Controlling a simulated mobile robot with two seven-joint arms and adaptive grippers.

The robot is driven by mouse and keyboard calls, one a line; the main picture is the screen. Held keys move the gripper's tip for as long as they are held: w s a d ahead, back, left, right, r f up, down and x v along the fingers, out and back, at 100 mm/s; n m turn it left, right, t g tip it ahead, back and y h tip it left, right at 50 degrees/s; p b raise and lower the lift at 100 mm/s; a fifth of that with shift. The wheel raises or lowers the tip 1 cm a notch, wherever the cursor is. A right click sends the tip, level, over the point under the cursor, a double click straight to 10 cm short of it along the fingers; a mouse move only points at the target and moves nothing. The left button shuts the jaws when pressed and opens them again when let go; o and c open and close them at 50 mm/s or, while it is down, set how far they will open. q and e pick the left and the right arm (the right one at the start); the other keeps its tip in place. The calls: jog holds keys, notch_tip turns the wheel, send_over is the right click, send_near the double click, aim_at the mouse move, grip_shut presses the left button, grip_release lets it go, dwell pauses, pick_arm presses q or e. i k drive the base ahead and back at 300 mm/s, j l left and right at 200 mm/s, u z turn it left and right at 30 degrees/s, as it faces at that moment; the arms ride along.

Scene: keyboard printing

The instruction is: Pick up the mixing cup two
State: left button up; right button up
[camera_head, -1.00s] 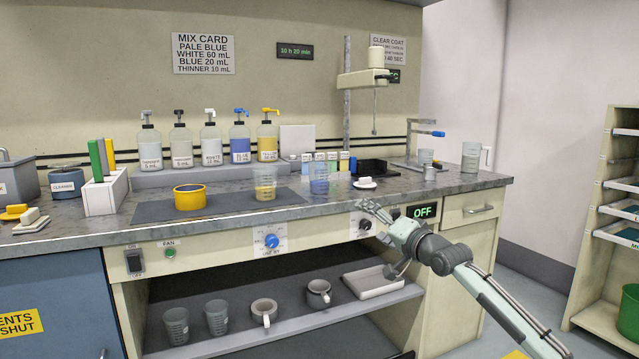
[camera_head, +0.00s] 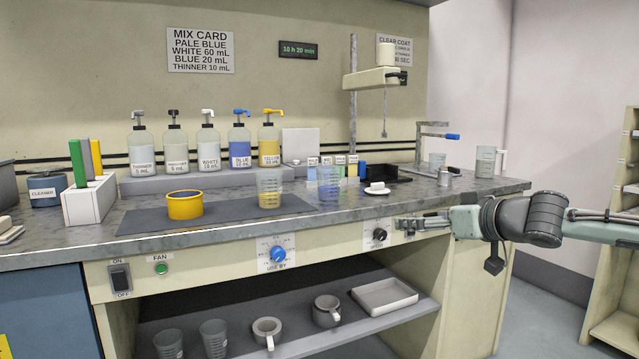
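Several clear graduated cups are in view, and no label shows which is mixing cup two. On the counter stand a cup with yellowish contents (camera_head: 269,192) and one with a blue tint (camera_head: 328,187). My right gripper (camera_head: 400,227) is at the counter's front edge, right of the blue-tinted cup and apart from every cup. Its finger opening is unclear. My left gripper is out of view.
A yellow tub (camera_head: 185,205) sits on the dark mat (camera_head: 150,222). Pump bottles (camera_head: 240,148) line the back. A white-topped piece (camera_head: 377,188) and a stand (camera_head: 353,110) are at the right. Mugs (camera_head: 327,312) and a white tray (camera_head: 384,297) are on the shelf.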

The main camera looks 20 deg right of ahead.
aim_at(329, 178)
jog(key=i+j, duration=0.15)
jog(key=i, duration=1)
